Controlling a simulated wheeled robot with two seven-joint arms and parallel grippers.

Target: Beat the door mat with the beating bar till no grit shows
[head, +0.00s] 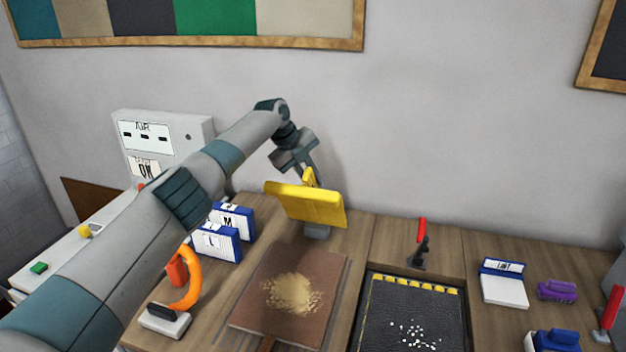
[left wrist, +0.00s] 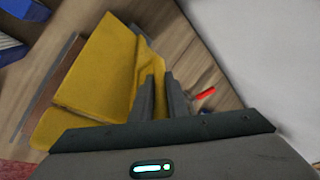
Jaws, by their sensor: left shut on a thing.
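The brown door mat (head: 257,322) lies flat on the bench, with a patch of tan grit (head: 293,292) showing on its middle. My left gripper (head: 309,177) is shut on the yellow beating bar (head: 308,205), holding it up near the mat's far edge, apart from the grit. In the left wrist view the bar (left wrist: 95,75) fills the left side, and the fingers (left wrist: 160,98) close on its narrow part. The bar hides part of the mat in that view. My right gripper is in neither view.
A black tray (head: 362,318) with white specks lies right of the mat, a red-handled clamp (head: 421,240) behind it. Blue-and-white boxes (head: 218,242) and an orange curved handle (head: 188,285) stand left. A purple item (head: 557,291) sits far right. The wall is close behind.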

